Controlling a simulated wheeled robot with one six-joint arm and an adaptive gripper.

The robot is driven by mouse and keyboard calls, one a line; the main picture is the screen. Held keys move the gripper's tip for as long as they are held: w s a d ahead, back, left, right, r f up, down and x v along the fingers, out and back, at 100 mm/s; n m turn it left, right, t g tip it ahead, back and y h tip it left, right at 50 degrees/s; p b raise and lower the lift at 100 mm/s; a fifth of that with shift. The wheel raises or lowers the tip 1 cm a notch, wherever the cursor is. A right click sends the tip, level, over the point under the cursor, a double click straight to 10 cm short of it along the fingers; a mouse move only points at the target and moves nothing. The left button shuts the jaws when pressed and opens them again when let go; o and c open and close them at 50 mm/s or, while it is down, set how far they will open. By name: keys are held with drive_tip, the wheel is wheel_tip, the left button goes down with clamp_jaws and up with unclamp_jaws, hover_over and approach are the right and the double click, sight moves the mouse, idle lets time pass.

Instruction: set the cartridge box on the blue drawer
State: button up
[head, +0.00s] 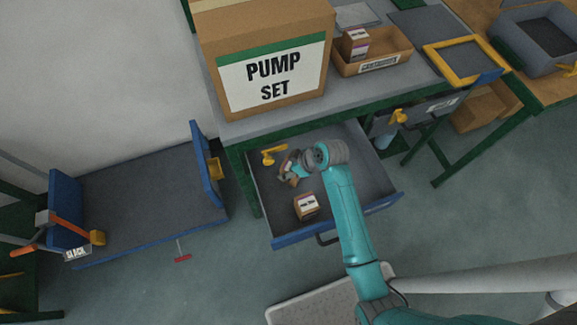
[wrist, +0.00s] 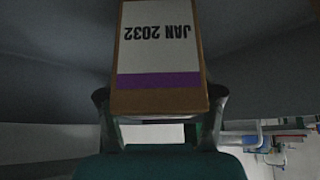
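The blue-fronted drawer (head: 377,208) is pulled out under the workbench, with a grey inside. My gripper (head: 287,172) is low over its left part, pointing left. In the wrist view a cardboard box (wrist: 160,75) with a white label reading "JAN 2032", upside down, and a purple band is between the fingers of my gripper (wrist: 162,108). The fingers appear closed on its sides. In the head view it is small and mostly hidden by the gripper. Another small labelled box (head: 306,206) sits in the drawer near the front, apart from the gripper.
A large "PUMP SET" carton (head: 268,60) stands on the bench. A cardboard bin (head: 395,45) beside it holds a small box (head: 355,43). A yellow-rimmed tray (head: 463,60) lies further right. A blue-ended grey trolley (head: 135,200) stands at left. The drawer's right side is clear.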

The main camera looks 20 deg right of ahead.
drive_tip(key=o, duration=0.4)
drive_tip(key=v, duration=1.2)
drive_tip(key=shift+r, duration=0.1)
